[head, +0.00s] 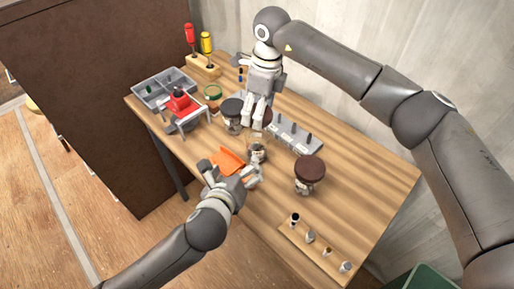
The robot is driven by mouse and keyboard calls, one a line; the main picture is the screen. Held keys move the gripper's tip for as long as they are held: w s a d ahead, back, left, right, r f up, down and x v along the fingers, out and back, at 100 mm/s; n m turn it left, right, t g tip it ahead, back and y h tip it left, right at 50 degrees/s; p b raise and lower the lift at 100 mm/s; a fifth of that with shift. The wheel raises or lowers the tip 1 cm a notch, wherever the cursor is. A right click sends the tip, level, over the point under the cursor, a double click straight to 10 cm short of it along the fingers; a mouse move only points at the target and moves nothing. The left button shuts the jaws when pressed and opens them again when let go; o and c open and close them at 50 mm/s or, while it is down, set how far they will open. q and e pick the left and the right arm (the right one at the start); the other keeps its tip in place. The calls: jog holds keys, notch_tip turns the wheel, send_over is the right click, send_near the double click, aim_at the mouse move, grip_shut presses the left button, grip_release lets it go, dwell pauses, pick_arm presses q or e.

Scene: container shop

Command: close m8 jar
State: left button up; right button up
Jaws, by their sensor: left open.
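A small jar (257,153) with no clear lid visible stands near the middle of the wooden table. A jar with a dark grey lid (232,113) stands behind it to the left, and one with a brown lid (310,170) to the right. No size label is readable, so I cannot tell which is m8. My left gripper (231,172) is open, low over the table just in front of the lidless jar. My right gripper (256,122) points down beside the grey-lidded jar. It partly hides a brown round thing (267,117), and its finger opening is unclear.
An orange piece (228,160) lies by my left gripper. A grey compartment tray (165,88), a red-topped device (181,102) and a screwdriver stand (204,66) fill the back left. A grey rack (294,137) stands behind; a wooden strip with small parts (305,252) lies at front right.

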aim_at(255, 147)
pick_arm(q)
jog(key=m, duration=0.2)
jog(key=d+r+m, duration=0.1)
jog(key=m, duration=0.1)
jog(key=w+d+m+t, duration=0.1)
jog(key=shift+w+d+r+m+h, duration=0.1)
jog(key=shift+r+m+h, duration=0.25)
jog(key=shift+m+h, duration=0.05)
jog(key=x, duration=1.2)
jog(key=shift+d, duration=0.1)
jog(key=c, duration=1.5)
pick_arm(e)
jog(key=shift+f, duration=2.5)
jog(key=shift+f, duration=0.95)
jog(key=shift+c, duration=0.2)
